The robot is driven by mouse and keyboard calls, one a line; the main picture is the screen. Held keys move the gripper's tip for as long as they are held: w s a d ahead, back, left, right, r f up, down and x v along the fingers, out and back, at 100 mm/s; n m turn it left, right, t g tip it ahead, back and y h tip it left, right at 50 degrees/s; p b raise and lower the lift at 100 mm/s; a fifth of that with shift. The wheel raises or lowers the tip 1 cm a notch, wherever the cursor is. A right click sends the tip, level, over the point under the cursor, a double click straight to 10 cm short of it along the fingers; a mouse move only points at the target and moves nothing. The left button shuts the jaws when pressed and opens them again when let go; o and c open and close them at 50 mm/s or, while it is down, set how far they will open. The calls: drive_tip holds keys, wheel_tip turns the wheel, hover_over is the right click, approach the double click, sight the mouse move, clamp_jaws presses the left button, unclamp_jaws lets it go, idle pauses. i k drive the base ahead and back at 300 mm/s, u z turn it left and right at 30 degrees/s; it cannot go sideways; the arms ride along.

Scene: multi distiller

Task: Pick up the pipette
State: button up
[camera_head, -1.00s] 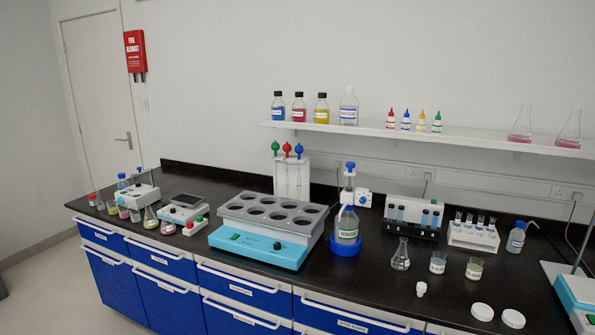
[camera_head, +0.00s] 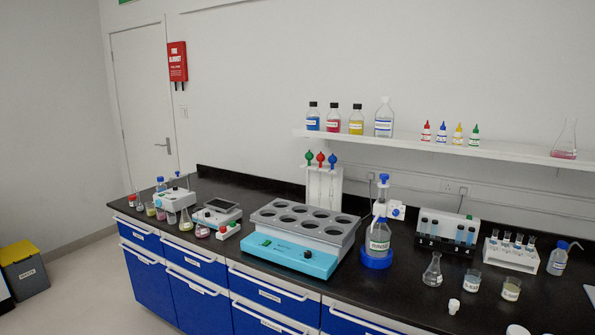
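Three pipettes stand upright in a white rack (camera_head: 341,190) at the back of the black bench, in the middle of the view. They have a green bulb (camera_head: 309,157), a red bulb (camera_head: 320,158) and a blue bulb (camera_head: 332,160) on top. Their lower parts are partly hidden behind the grey and turquoise multi-hole water bath (camera_head: 285,257). My gripper is not in view.
A rinse bottle dispenser (camera_head: 377,240) stands right of the bath. Flasks, beakers and test tube racks (camera_head: 510,256) crowd the right side. Small instruments (camera_head: 216,213) and flasks stand on the left. A shelf (camera_head: 480,148) holds bottles. Floor shows at left.

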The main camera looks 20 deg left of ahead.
sight(321, 157)
drive_tip(key=u, duration=1.95)
drive_tip(key=i, duration=2.85)
drive_tip(key=z, duration=2)
